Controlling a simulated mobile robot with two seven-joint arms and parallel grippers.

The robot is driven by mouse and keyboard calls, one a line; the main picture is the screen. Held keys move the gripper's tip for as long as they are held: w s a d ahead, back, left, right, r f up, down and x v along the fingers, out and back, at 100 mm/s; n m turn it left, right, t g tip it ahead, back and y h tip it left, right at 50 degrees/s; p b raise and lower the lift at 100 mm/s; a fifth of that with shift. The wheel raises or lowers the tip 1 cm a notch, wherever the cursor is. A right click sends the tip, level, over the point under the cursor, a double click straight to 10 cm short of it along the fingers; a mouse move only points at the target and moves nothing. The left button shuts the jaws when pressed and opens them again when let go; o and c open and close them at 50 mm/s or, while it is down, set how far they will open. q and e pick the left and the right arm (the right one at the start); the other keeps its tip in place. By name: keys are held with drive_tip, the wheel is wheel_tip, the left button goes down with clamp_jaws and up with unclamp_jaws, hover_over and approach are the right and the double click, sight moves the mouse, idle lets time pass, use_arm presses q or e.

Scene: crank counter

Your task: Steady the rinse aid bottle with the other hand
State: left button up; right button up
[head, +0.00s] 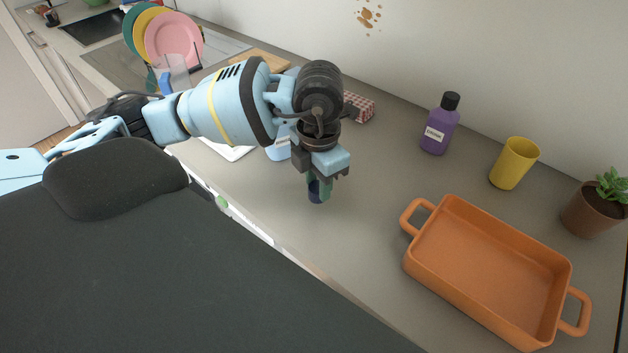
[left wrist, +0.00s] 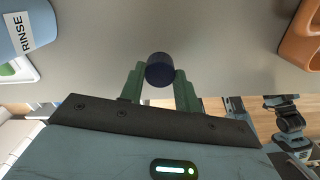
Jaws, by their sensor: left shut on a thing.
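The rinse aid bottle shows in the left wrist view as a light blue body (left wrist: 12,30) with a white label reading RINSE, cut off at the upper left edge. In the head view only a light blue piece of it (head: 279,151) shows behind my left arm; the rest is hidden. My left gripper (head: 318,188) is shut on a small dark blue cap (left wrist: 160,69), held between its green fingers above the counter, apart from the bottle. I cannot tell whether the bottle is open at the top. Parts of my right arm show small in the left wrist view; its fingers are unclear.
An orange baking dish (head: 441,287) stands at the front right of the counter. Behind it are a purple bottle (head: 440,125), a yellow cup (head: 514,163) and a potted plant (head: 597,205). Plates (head: 174,42) stand at the back left. Counter between gripper and dish is clear.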

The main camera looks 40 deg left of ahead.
use_arm(q)
drive_tip(key=shift+r, duration=0.75)
drive_tip(key=shift+f, duration=0.1)
use_arm(e)
drive_tip(key=shift+w+r, duration=0.5)
drive_tip(key=shift+r, duration=0.15)
drive_tip(key=shift+f, duration=0.1)
